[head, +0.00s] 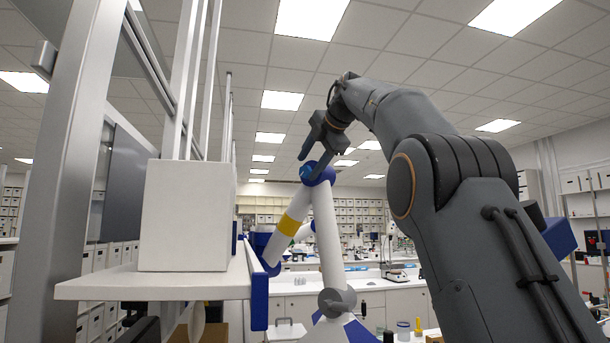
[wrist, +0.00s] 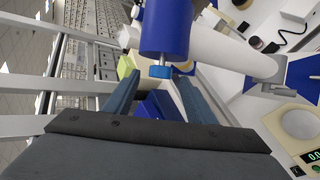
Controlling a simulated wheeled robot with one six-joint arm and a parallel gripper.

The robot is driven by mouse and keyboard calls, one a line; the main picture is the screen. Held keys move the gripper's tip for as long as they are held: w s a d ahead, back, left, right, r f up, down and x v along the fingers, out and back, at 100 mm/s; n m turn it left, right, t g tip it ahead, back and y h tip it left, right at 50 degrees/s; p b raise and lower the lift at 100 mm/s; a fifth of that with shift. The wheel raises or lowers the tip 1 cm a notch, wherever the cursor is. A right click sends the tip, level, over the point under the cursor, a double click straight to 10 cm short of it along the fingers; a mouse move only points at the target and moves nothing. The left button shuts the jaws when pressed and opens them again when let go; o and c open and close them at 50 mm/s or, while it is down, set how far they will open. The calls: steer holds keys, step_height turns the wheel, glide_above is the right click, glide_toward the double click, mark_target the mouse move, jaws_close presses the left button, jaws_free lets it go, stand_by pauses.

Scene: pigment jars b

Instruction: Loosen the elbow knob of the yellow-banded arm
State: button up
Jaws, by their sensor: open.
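The yellow-banded arm stands ahead in the head view. It has white links, a yellow band (head: 288,224) on its left link and a dark blue elbow (head: 322,174) at the top. The elbow knob (head: 306,172) is a lighter blue disc on the elbow's left side. In the wrist view the knob (wrist: 172,70) sits on a short metal stem under the blue elbow housing (wrist: 166,25). My gripper (head: 321,158) is open above the elbow, pointing down. In the wrist view its fingers (wrist: 158,80) lie on either side of the knob, which looks nearer the right fingertip. Contact cannot be told.
A white shelf (head: 150,284) with a white box (head: 187,215) and upright metal posts stands close on the left. A bench with a balance (head: 395,272) lies behind. In the wrist view a balance with a round pan (wrist: 300,124) is at lower right.

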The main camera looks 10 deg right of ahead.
steer(key=shift+v, duration=1.5)
steer(key=shift+s, duration=0.1)
